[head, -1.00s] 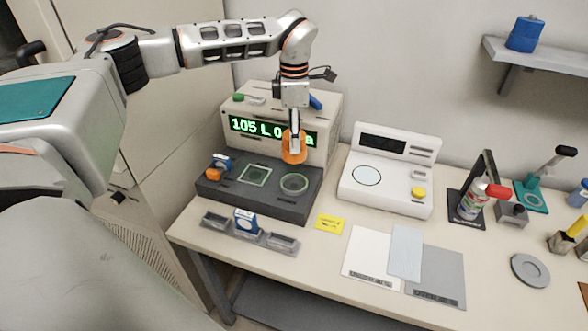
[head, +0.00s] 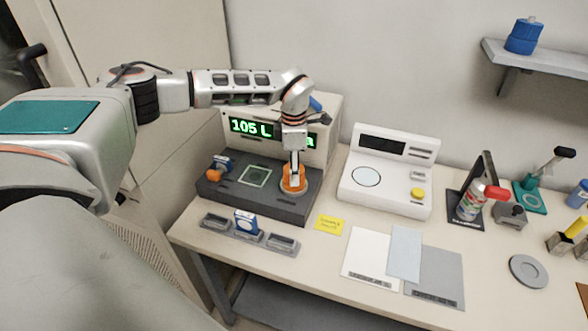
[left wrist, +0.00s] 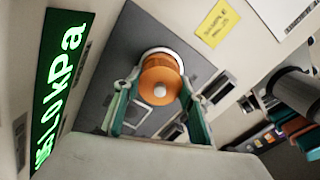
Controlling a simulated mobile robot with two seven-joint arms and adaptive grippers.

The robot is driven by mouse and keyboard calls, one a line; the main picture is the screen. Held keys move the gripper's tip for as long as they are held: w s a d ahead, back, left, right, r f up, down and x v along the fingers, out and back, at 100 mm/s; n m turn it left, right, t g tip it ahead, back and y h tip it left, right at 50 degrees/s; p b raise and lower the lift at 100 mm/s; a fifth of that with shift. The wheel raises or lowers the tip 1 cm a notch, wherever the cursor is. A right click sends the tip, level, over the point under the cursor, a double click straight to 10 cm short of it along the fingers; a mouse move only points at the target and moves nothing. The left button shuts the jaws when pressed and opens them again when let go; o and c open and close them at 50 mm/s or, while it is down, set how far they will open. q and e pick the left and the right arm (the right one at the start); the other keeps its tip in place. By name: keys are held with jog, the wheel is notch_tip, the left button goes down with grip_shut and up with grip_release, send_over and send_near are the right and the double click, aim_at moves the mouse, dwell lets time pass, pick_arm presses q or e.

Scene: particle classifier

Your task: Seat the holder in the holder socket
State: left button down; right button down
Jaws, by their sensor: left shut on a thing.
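The orange round holder (head: 293,187) is between the fingers of my left gripper (head: 294,177), which is shut on it. It is over the round ring spot at the right of the dark base (head: 225,193) of the classifier, where the holder socket is. Holder and fingers hide most of that socket. In the left wrist view the holder (left wrist: 162,82) shows a pale knob in its middle, with a light rim (left wrist: 160,52) partly around it. I cannot tell whether it is fully down in the socket. My right gripper is not in view.
The classifier's lit display (head: 250,127) stands behind my left gripper. A square outlined spot (head: 254,176) is beside the socket. A white instrument (head: 388,180) stands to the right. A grey tray (head: 282,243) and a yellow note (head: 329,222) lie in front.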

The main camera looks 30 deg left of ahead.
pick_arm(q)
jog(key=c, duration=1.2)
grip_release()
jog(key=shift+c, duration=0.2)
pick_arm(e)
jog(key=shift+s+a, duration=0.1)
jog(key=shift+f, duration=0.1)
pick_arm(q)
jog(key=shift+r, duration=0.4)
notch_tip(320, 180, up, 11)
jog(key=b, duration=0.1)
jog(key=shift+r, duration=0.2)
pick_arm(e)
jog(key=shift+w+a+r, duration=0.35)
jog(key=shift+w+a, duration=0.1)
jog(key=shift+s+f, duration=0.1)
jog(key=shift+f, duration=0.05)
pick_arm(q)
jog(key=shift+s+f, duration=0.1)
